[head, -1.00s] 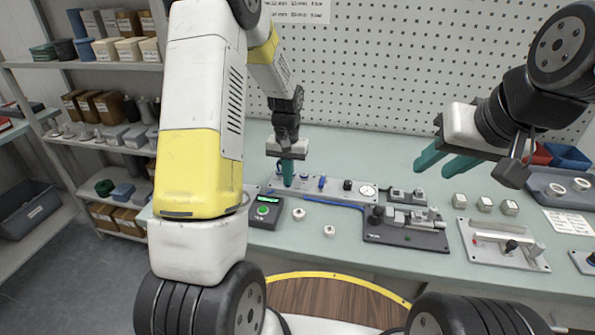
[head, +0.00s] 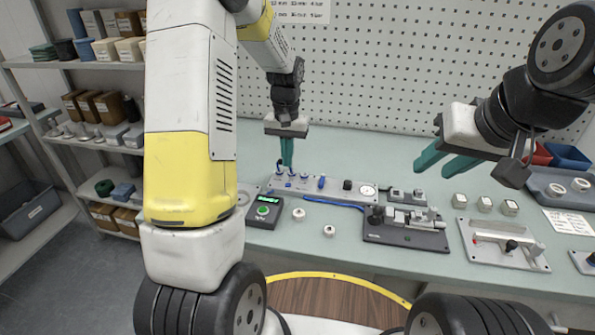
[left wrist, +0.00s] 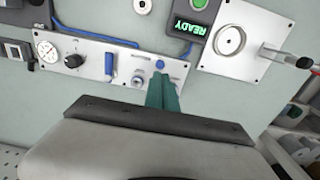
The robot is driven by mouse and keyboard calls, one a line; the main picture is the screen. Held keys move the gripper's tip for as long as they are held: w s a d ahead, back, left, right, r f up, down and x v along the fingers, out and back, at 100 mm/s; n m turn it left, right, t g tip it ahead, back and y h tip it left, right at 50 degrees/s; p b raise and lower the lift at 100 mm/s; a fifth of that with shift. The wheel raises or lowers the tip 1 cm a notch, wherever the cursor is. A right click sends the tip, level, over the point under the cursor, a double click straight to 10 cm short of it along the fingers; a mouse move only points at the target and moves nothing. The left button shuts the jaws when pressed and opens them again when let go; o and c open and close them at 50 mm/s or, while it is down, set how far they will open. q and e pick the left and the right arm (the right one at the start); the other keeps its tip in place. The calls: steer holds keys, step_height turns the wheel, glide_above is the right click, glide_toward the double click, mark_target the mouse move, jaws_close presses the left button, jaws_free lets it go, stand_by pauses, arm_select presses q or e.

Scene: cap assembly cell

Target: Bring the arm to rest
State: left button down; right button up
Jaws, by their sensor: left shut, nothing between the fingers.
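My left gripper (head: 287,152) points down above the left end of a grey panel (head: 334,189) with a gauge, a black knob and blue fittings. Its green fingers are together with nothing between them. In the left wrist view the shut fingers (left wrist: 163,94) are in front of the panel's edge, near a blue button (left wrist: 160,64). I cannot tell the exact gap to the panel. My right gripper (head: 445,160) hangs in the air above the bench at the right, its two green fingers apart and empty.
Two white caps (head: 328,231) lie in front. A dark fixture (head: 407,232), a light fixture (head: 503,245) and a grey tray (head: 562,188) stand to the right. A pegboard (head: 400,60) stands behind.

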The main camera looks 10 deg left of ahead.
arm_select(q)
steer(key=s+d+r+t+h, duration=0.1)
steer(key=s+r+t, duration=0.2)
steer(key=s+r, duration=0.6)
steer(key=s+d+r+t+h, duration=0.1)
steer(key=s+r+t, duration=0.2)
steer(key=s+r, duration=0.6)
steer(key=s, duration=0.6)
steer(key=shift+s+r, duration=0.15)
steer(key=shift+r, duration=0.1)
